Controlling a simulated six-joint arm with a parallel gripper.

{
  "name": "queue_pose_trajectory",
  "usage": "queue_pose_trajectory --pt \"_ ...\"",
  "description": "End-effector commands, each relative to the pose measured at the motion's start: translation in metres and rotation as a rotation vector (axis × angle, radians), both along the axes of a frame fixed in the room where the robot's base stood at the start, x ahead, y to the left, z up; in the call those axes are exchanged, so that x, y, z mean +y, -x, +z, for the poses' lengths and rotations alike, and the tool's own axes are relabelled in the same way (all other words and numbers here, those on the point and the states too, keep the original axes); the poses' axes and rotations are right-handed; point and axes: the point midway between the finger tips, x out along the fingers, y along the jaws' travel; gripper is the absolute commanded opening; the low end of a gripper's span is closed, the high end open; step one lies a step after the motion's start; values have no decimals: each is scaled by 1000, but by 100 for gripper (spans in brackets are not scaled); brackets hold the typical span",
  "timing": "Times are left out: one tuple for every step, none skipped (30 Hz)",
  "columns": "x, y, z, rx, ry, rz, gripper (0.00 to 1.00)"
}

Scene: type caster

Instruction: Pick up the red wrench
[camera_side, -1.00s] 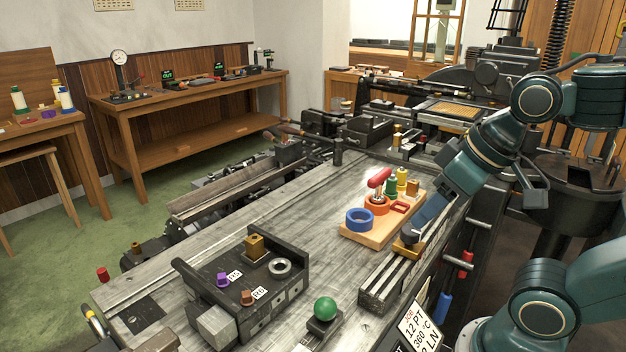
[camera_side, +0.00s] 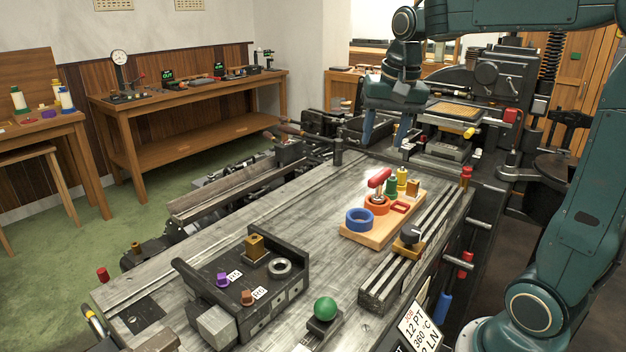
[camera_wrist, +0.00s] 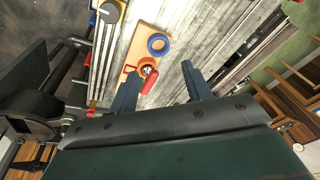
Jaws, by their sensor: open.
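The red wrench (camera_side: 379,178) shows as a red handle standing over the orange ring on the wooden board in the side view. In the wrist view its red part (camera_wrist: 150,80) lies just beyond and between my fingers as seen, with a silvery round piece beside it. My gripper (camera_side: 385,138) is open and empty, with its fingers pointing down. It hangs above the far part of the bench, behind the wrench and clear of it. Its two fingers also frame the wrist view (camera_wrist: 160,68).
The bench left of the board is clear.

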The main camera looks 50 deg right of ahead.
Motion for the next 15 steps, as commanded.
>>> queue_pose_trajectory --pt "-12 -9 -2 14 -11 -50 49" --pt "-18 -13 -3 22 -18 -80 49" --pt "-27 -19 -5 32 -27 -119 49" --pt "-33 -23 -7 40 -34 -148 49" --pt "-40 -27 -8 47 -40 -178 49" --pt "-49 -32 -10 57 -49 -217 49" --pt "-56 -35 -12 63 -54 -246 49" --pt "-63 -39 -14 70 -61 -277 49" --pt "-72 -43 -18 81 -69 -315 49" --pt "-79 -46 -20 89 -75 -346 49" --pt "-87 -50 -22 94 -81 -375 49" --pt "-96 -53 -26 104 -89 -414 49" --pt "-103 -56 -29 113 -95 -444 49" --pt "-110 -58 -32 119 -100 -472 49" --pt "-120 -61 -36 127 -107 -508 49"
